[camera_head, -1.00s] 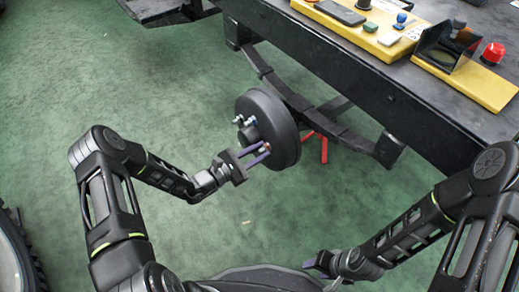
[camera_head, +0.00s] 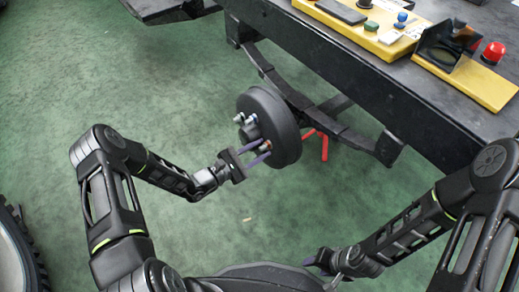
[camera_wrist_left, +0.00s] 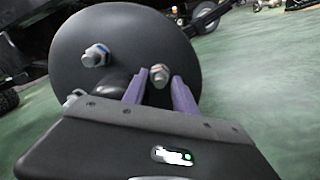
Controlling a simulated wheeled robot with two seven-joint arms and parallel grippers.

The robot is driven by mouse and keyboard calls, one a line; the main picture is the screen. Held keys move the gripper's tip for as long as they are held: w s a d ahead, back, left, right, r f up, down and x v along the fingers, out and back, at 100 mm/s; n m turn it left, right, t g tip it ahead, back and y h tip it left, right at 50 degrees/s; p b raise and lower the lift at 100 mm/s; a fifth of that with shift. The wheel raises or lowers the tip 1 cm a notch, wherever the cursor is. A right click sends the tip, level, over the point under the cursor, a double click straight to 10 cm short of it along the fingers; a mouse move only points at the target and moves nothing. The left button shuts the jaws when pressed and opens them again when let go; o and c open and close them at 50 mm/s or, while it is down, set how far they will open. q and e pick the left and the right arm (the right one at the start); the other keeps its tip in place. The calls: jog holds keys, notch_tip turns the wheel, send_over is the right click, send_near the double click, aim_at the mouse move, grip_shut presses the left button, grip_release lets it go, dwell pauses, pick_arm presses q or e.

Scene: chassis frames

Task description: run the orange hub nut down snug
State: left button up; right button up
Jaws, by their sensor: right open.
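The wheel hub (camera_head: 270,125) is a dark drum with several studs on its face, under the black chassis frame; it fills the upper middle of the left wrist view (camera_wrist_left: 110,40). My left gripper (camera_head: 268,149) is at the hub's lower face. Its purple fingers stand apart on either side of one stud end with a nut (camera_wrist_left: 160,75), with small gaps visible. Another nut (camera_wrist_left: 96,55) sits on a stud to the left. My right gripper (camera_head: 314,264) is open and empty, low in the view.
The black chassis frame (camera_head: 350,85) runs across the upper right. Yellow trays (camera_head: 380,40) with a phone-like device, coloured knobs and a dark box stand on it. A red stand (camera_head: 324,148) is behind the hub. A tyre (camera_head: 20,255) is at lower left.

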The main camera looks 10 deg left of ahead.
pick_arm(q)
jog(key=shift+s+a+r, duration=0.1)
jog(key=shift+s+a, duration=0.2)
jog(key=p+v, duration=0.2)
jog(key=v, duration=0.5)
jog(key=shift+d, duration=0.1)
dwell(0.3)
